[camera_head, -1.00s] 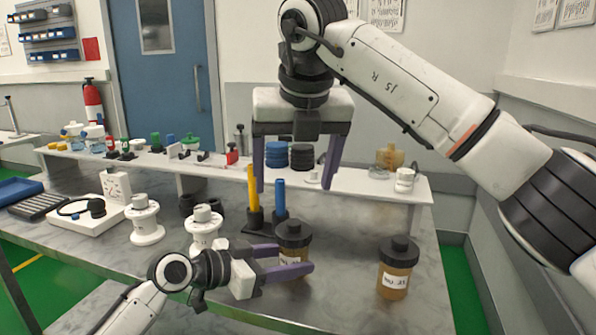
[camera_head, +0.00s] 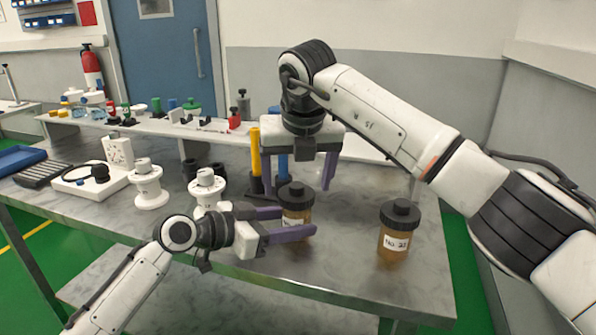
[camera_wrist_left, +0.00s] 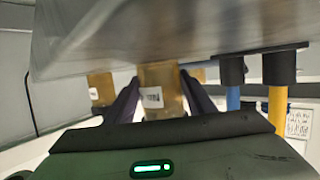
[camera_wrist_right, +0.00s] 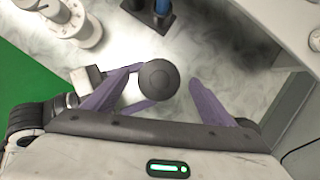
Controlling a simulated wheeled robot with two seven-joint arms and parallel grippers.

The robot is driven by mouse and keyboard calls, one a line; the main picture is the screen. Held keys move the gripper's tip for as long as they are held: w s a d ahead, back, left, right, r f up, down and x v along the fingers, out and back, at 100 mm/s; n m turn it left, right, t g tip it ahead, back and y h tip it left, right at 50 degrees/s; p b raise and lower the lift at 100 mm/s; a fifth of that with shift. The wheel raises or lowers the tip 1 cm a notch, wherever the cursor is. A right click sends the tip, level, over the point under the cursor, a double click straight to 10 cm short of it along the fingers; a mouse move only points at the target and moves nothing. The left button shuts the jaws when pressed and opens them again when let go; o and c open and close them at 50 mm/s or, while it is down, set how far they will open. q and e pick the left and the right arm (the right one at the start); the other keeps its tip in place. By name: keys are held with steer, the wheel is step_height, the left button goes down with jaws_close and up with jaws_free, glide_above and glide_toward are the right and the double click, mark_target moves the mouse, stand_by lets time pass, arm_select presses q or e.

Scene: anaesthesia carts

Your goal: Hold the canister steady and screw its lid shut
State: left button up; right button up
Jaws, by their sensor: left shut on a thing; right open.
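The amber canister (camera_head: 297,219) stands upright on the grey table with its black lid (camera_head: 296,195) on top; I cannot tell how tight the lid sits. My left gripper (camera_head: 294,223) is shut around the canister's body from the side. The left wrist view shows the labelled body (camera_wrist_left: 160,88) between its fingers. My right gripper (camera_head: 298,189) points down over the canister, open, its purple fingers on either side of the lid.
A second amber canister (camera_head: 396,236) with a black lid stands to the right. A yellow post (camera_head: 255,152) and a blue post (camera_head: 283,165) stand just behind the held canister.

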steer(key=c, duration=1.1)
steer(key=shift+a+m+h, duration=0.1)
steer(key=shift+m+h, duration=0.4)
steer(key=shift+m, duration=0.9)
steer(key=shift+a+m+h, duration=0.1)
steer(key=shift+m+h, duration=0.5)
steer(key=shift+m, duration=0.9)
steer(key=o, duration=0.8)
